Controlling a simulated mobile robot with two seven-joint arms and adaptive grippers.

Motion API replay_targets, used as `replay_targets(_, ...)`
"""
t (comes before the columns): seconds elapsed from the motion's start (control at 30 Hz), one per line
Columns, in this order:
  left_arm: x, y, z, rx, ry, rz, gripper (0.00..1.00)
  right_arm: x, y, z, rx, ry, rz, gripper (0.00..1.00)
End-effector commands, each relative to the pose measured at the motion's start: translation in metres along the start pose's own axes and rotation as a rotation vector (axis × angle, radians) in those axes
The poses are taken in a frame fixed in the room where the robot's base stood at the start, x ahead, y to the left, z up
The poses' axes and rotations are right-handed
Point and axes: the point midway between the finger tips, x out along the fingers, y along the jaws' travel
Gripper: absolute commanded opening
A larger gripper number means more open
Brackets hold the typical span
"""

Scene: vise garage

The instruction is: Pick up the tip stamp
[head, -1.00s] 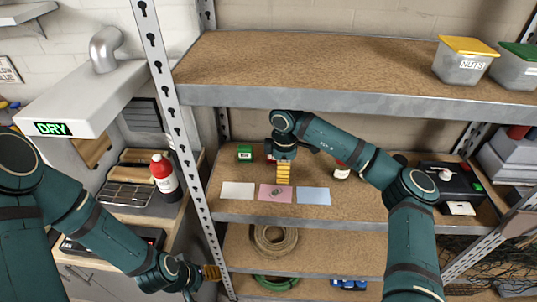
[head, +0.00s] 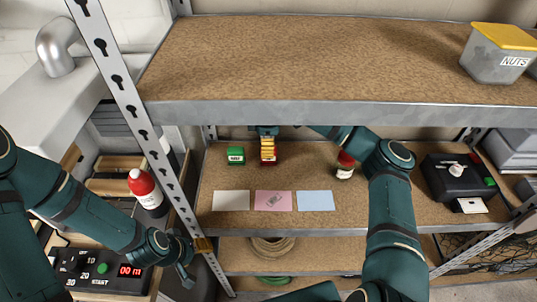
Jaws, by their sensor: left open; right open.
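Two small stamp-like blocks stand at the back of the middle shelf: a green one (head: 236,155) and a red one (head: 268,161). Each has a pale label too small to read surely, so I cannot tell which is the tip stamp. My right gripper (head: 268,148), with yellow fingers, is open at the red block and partly covers it; I cannot tell whether they touch. My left gripper (head: 202,245) is open beside the rack's left post, away from the blocks.
A white card (head: 231,201), a pink card (head: 273,201) with a grey mark and a blue card (head: 316,201) lie in front. A red-capped bottle (head: 345,166) and a black device (head: 458,177) stand right. The upper shelf (head: 320,70) overhangs the blocks.

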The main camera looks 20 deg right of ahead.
Motion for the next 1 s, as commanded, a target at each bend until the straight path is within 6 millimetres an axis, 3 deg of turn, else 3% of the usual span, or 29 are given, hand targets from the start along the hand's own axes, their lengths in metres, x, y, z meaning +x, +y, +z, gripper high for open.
replay_targets(0.3,0.007,-0.002,0.000,0.000,0.001,-0.001,0.56,0.042,-0.004,0.005,0.000,0.001,-0.003,0.67)
replay_targets(0.67,0.007,-0.002,0.000,0.000,0.001,-0.002,0.56,0.048,-0.004,0.005,0.000,0.000,0.000,0.65)
replay_targets(0.83,0.007,-0.002,0.000,0.000,0.001,-0.001,0.56,0.048,-0.004,0.005,0.000,0.000,0.000,0.05)
replay_targets(0.87,0.007,-0.002,0.000,0.000,0.001,-0.001,0.56,0.048,-0.004,0.005,0.000,0.000,0.000,0.00)
replay_targets(1.0,0.007,-0.002,0.000,0.000,0.001,-0.001,0.56,0.048,-0.004,0.005,-0.001,0.000,-0.001,0.00)
